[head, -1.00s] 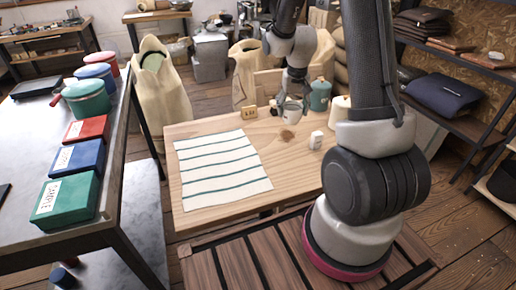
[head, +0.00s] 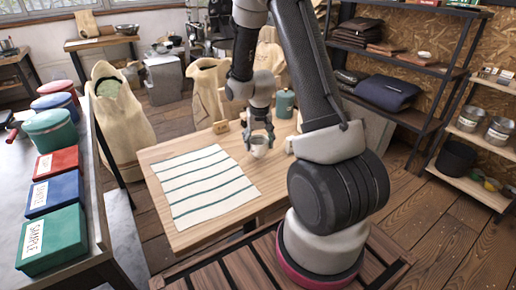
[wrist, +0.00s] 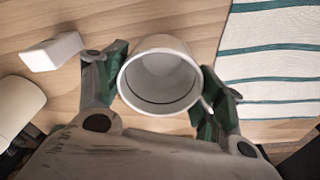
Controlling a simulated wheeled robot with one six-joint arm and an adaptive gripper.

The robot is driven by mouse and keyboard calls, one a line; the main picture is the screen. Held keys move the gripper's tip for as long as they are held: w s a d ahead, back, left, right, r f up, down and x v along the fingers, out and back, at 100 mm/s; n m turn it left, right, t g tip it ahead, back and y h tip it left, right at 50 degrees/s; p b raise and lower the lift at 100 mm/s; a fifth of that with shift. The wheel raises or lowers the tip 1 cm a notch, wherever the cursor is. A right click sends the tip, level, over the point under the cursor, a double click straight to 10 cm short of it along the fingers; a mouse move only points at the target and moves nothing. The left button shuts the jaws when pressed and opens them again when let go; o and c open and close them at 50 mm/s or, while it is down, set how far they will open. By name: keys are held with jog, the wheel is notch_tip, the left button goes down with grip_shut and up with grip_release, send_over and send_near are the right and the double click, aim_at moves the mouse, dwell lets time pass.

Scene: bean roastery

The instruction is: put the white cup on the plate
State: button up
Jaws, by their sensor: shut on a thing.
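The white cup (head: 259,151) is between the fingers of my gripper (head: 260,138) over the wooden table, to the right of the striped cloth. In the wrist view the cup (wrist: 160,52) is seen from above, its round opening empty, with the dark green finger pads of my gripper (wrist: 158,84) against both sides. The gripper is shut on it. I cannot tell whether its base touches the table. I cannot make out a plate in either view.
The striped cloth (head: 205,185) covers the table's left part. A small white block (wrist: 52,52) and a cream cylinder (wrist: 16,106) stand near the cup. Bare wood lies between.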

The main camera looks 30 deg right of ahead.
jog(key=shift+f, duration=1.25)
jog(key=shift+f, duration=0.15)
jog(key=o, duration=1.3)
jog(key=shift+c, duration=0.2)
